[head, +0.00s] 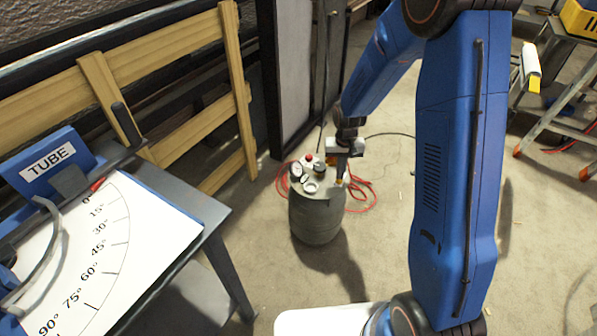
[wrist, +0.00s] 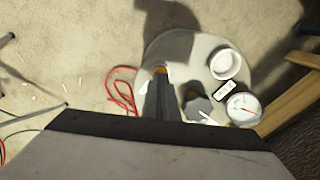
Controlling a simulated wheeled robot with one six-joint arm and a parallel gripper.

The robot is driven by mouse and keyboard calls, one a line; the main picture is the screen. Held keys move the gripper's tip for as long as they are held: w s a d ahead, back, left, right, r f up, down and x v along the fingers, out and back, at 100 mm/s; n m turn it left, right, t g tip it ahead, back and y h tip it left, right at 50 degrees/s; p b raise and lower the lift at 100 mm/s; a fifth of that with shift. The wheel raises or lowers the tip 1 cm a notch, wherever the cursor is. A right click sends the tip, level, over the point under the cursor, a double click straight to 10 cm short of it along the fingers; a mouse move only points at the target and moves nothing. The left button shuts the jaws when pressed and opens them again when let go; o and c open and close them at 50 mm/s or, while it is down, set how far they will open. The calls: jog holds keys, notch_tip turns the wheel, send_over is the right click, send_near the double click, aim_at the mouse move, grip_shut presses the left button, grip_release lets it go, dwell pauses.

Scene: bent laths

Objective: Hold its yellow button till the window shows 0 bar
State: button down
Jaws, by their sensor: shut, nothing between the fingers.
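A grey-green tank (head: 316,222) stands on the floor, and its round light top (wrist: 188,44) fills the middle of the wrist view. My gripper (head: 341,181) is shut and empty, pointing down at the right side of the tank top. In the wrist view its fingertips (wrist: 160,78) overlap the yellow button (wrist: 160,69), leaving only a sliver showing; I cannot tell whether they touch or press it. A small white window (wrist: 224,90) lies beside a round dial (wrist: 244,108) with a red needle. The window's reading is too small to make out.
A white open ring or cup (wrist: 225,64) sits on the tank top. A red hose (head: 362,193) lies coiled on the floor by the tank. A TUBE bending table (head: 192,212) stands left, wooden laths (head: 150,38) behind it. Floor right of the tank is mostly clear.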

jog(key=shift+f, duration=0.8)
jog(key=shift+r, duration=0.15)
dwell(1.2)
jog(key=shift+r, duration=3.35)
